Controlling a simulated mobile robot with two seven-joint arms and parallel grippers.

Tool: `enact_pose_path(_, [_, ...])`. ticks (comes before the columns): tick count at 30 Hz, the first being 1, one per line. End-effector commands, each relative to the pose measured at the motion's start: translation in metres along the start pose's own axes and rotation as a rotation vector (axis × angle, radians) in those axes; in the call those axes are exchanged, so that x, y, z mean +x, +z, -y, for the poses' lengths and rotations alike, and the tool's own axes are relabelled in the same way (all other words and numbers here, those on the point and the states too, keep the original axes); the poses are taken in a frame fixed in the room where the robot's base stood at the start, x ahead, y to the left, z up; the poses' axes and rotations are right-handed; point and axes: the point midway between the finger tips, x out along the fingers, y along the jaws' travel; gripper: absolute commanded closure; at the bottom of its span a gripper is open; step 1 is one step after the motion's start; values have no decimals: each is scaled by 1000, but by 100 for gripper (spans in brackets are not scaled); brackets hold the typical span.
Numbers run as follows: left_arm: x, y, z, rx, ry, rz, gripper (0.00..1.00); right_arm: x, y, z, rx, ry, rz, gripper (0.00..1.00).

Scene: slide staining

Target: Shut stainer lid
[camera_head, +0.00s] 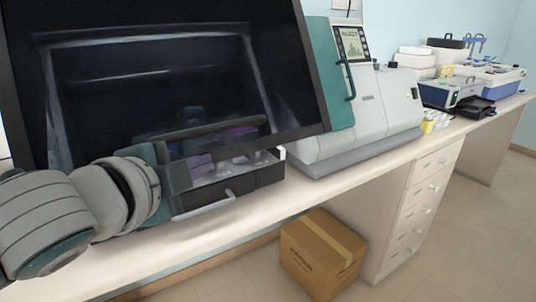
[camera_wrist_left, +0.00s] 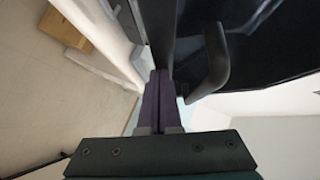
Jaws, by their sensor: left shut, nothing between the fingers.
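The stainer lid (camera_head: 150,75) is a large dark see-through panel with a black frame. It stands raised and tilted above the stainer body (camera_head: 265,170), with a gap below its lower edge at the right. A dark bar handle (camera_head: 212,127) runs along its lower part. My left gripper (camera_head: 205,164) reaches in from the left, below the handle, by the lid's lower edge. In the left wrist view its fingers (camera_wrist_left: 160,100) are shut together and empty, beside the curved dark handle (camera_wrist_left: 217,58) and the lid (camera_wrist_left: 265,45). Whether they touch the lid is unclear. My right gripper is out of view.
A grey machine with a teal door (camera_head: 338,75) and a screen stands right of the stainer. More equipment (camera_head: 450,92) lines the far counter. A cardboard box (camera_head: 322,253) sits on the floor before the drawers (camera_head: 420,205). The counter's front strip (camera_head: 310,188) is clear.

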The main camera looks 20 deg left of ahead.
Motion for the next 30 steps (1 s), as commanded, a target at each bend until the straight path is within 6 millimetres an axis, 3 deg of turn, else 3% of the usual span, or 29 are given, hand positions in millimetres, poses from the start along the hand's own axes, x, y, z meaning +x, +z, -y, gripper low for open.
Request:
enact_pose_path(1, [9,9,-15,14,-14,2,100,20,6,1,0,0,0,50])
enact_pose_path(9, [47,48,-49,120,-119,4,100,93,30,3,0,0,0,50])
enact_pose_path(18, [90,91,-69,238,-239,4,100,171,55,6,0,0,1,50])
enact_pose_path(24, [112,113,-73,297,-298,3,100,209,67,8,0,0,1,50])
enact_pose_path(30, [125,126,-72,334,-335,3,100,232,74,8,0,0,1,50])
